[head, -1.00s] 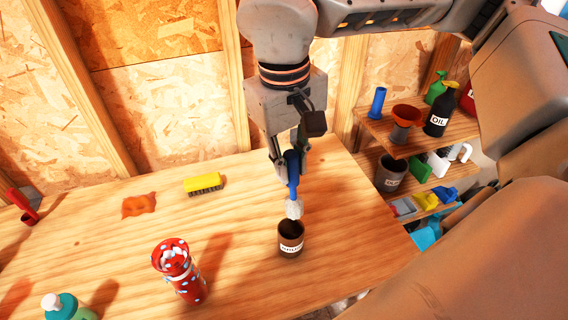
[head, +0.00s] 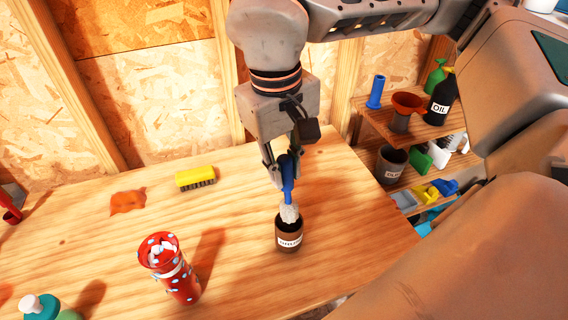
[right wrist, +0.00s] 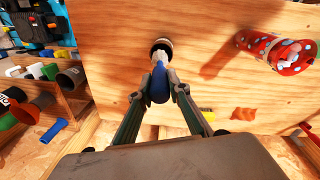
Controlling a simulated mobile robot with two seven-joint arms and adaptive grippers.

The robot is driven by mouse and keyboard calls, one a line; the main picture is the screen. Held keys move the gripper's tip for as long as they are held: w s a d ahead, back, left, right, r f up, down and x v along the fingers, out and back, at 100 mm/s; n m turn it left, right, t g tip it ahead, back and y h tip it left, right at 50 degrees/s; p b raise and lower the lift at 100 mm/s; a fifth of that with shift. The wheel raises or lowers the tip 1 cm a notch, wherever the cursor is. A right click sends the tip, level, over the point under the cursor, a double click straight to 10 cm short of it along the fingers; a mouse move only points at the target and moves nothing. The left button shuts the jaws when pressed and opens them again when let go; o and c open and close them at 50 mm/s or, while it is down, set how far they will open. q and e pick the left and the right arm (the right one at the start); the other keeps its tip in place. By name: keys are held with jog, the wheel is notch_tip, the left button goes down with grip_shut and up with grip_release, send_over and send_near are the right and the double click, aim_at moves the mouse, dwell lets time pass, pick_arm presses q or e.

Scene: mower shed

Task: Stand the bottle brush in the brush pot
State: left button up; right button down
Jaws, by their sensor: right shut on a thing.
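The bottle brush (head: 288,190) has a blue handle and a pale bristle head that points down. My right gripper (head: 282,178) is shut on its handle and holds it nearly upright. The brush pot (head: 289,239) is a small brown cup with a white label, standing on the bench. The bristle head is at the pot's mouth and overlaps its back rim; I cannot tell how far it is inside. In the right wrist view the brush's blue handle end (right wrist: 159,84) sits between the fingers, with the pot (right wrist: 163,44) beyond. My left gripper is not in view.
A red spotted tumbler (head: 172,268) stands left of the pot on the wooden bench (head: 235,285). A yellow scrub brush (head: 195,178), an orange rag (head: 127,202) and a teal-capped bottle (head: 42,306) lie farther left. Shelves with an oil bottle (head: 440,100) and funnel (head: 406,104) stand right.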

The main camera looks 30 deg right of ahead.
aim_at(282, 160)
jog(key=shift+f+b, duration=1.15)
jog(key=shift+f, duration=1.1)
jog(key=shift+f+b, duration=0.5)
jog(key=shift+f, duration=0.4)
jog(key=c, duration=1.8)
grip_release()
jog(key=shift+r, duration=0.1)
jog(key=r, duration=0.8)
jog(key=a+r, duration=0.1)
jog(key=r, duration=0.2)
jog(key=shift+s+a+r, duration=0.1)
jog(key=shift+s+r, duration=0.1)
jog(key=shift+r, duration=0.2)
